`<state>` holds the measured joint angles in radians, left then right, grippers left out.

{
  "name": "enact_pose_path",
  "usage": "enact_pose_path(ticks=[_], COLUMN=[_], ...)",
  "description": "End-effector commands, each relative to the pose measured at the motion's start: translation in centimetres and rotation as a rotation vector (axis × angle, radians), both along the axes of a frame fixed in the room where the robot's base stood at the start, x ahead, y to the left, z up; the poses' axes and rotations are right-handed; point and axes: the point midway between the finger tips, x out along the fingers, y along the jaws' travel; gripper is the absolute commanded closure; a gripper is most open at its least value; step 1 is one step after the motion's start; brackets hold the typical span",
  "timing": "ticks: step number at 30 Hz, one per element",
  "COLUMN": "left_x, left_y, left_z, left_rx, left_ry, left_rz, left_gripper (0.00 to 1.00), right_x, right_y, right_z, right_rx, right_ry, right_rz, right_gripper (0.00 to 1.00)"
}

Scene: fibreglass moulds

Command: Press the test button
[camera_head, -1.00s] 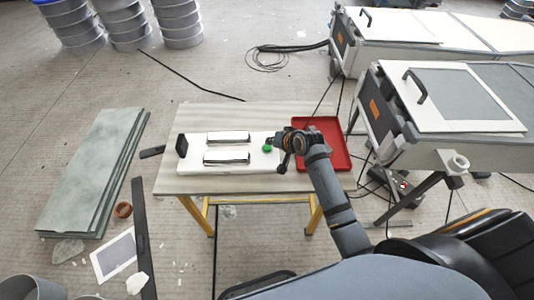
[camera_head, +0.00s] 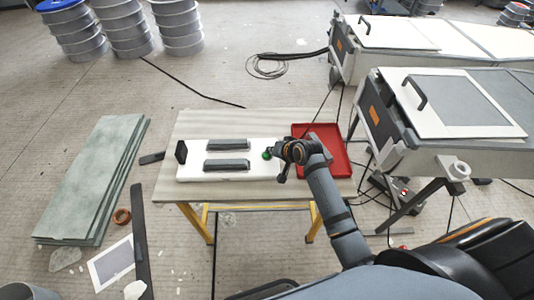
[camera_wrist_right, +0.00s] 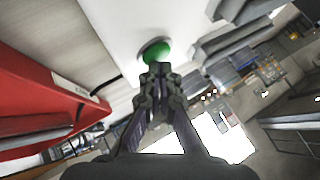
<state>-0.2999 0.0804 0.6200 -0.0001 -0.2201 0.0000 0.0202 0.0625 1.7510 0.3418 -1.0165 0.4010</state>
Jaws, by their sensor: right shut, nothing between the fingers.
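The green test button (camera_head: 267,155) sits on the right end of a white panel (camera_head: 190,171) on the table. It also shows as a green dome in the right wrist view (camera_wrist_right: 155,50). My right gripper (camera_head: 273,152) is shut and empty, with its fingertips at the button. In the right wrist view the closed fingertips (camera_wrist_right: 160,70) overlap the lower edge of the button; I cannot tell whether they touch it. Two long bars, the back one (camera_head: 226,145) and the front one (camera_head: 227,165), lie on the panel and look dark grey. My left gripper is not in view.
The panel stands on a wooden table (camera_head: 220,121) with yellow legs. A red tray (camera_head: 338,163) lies right of my right gripper. A black block (camera_head: 181,152) stands at the panel's left end. Large grey-white units (camera_head: 400,120) stand to the right; green sheets (camera_head: 92,180) lie left.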

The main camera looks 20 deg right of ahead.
Motion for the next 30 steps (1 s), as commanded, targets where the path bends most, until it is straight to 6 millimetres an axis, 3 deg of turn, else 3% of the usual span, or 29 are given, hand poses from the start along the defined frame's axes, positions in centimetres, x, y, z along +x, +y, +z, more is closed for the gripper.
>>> enact_pose_path(ticks=[30], left_x=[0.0], left_y=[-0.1], left_z=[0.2], left_rx=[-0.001], left_ry=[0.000], left_rz=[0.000], left_gripper=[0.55], right_x=[-0.1], right_y=[0.0], right_z=[-1.2], right_rx=[0.001], right_ry=[0.007], right_rz=[0.000], right_gripper=[1.00])
